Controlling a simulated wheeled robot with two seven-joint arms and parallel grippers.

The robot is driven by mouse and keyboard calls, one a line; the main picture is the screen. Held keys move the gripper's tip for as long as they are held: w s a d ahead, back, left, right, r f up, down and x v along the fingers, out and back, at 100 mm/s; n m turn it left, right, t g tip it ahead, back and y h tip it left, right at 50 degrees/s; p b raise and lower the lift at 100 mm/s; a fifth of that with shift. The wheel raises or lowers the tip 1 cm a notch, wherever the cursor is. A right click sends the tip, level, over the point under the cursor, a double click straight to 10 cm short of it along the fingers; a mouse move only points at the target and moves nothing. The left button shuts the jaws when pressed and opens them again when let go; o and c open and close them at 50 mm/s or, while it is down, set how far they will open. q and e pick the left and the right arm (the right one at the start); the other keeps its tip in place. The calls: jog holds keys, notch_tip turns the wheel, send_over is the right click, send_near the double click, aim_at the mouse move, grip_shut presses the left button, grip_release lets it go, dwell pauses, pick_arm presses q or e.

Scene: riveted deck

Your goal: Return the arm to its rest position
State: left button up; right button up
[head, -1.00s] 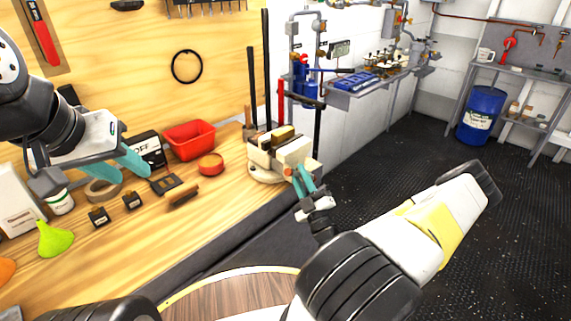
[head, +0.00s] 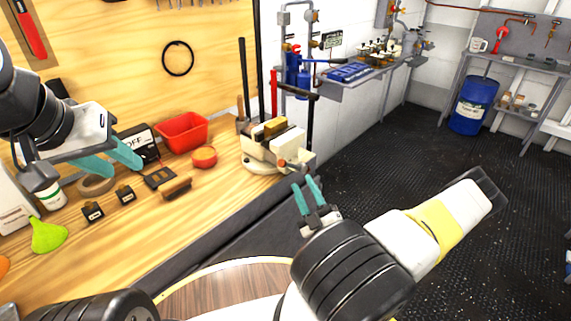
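My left gripper (head: 120,158) has teal fingers and hangs over the back left of the wooden workbench. Its two fingers stand apart with nothing seen between them, near a black OFF box (head: 139,142) and a roll of tape (head: 96,185). My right gripper (head: 309,194) also has teal fingers, pointing up and away. They are slightly apart and empty, just in front of the bench edge below the vise (head: 272,148). My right arm (head: 415,238) is folded, with its white and yellow link reaching to the right. No object is held by either gripper.
The workbench (head: 130,238) carries a red bin (head: 181,132), a brush (head: 175,188), a green funnel (head: 47,234) and small boxes. A round wooden top (head: 225,292) is close in front. A blue drum (head: 472,105) stands far right. The black floor between is clear.

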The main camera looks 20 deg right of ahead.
jog(key=shift+s+f, duration=0.1)
jog(key=shift+s, duration=0.1)
jog(key=a+r+n+g+y, duration=0.6)
jog(key=a+n+y, duration=0.1)
jog(key=n+y, duration=0.65)
jog(key=s+a+r+n+g+h, duration=0.35)
jog(key=s+n+g, duration=0.25)
jog(key=n+g, duration=0.7)
jog(key=s+a+r+n+g+h, duration=0.25)
jog(key=s+a+n+g, duration=0.35)
jog(key=n, duration=1.3)
jog(key=d+r+n+t+h, duration=0.3)
jog(key=r+n+t+h, duration=0.1)
jog(key=r+n, duration=0.3)
jog(key=d+r+n+t+h, duration=0.4)
jog(key=r+n, duration=0.4)
jog(key=n, duration=0.1)
